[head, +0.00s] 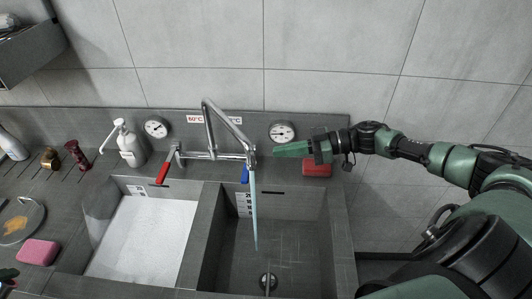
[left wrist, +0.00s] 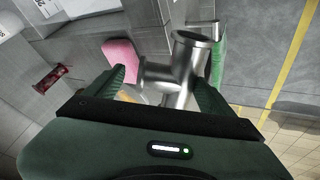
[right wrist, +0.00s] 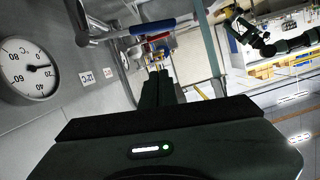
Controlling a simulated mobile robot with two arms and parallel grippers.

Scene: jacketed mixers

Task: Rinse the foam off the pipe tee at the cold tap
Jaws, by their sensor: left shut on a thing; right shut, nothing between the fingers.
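The steel pipe tee (left wrist: 172,72) shows in the left wrist view between the fingers of my left gripper (left wrist: 165,85), which is shut on it. Its visible metal looks shiny; I cannot tell whether foam is on it. In the head view, a pale blue stream runs from the spout (head: 223,124) into the right basin (head: 290,245). The cold tap's blue lever (head: 245,175) hangs beside the stream, and it also shows in the right wrist view (right wrist: 152,27). My right gripper (head: 290,149) is shut and empty, just right of the tap. The red lever (head: 163,172) is farther left.
The left basin (head: 190,197) holds white foam or liquid. A pink sponge (head: 38,251), a dish (head: 22,220), a soap bottle (head: 130,148) and small fittings stand on the left counter. A red block (head: 317,168) lies below my right gripper. Two gauges (head: 156,128) (head: 282,131) are behind the tap.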

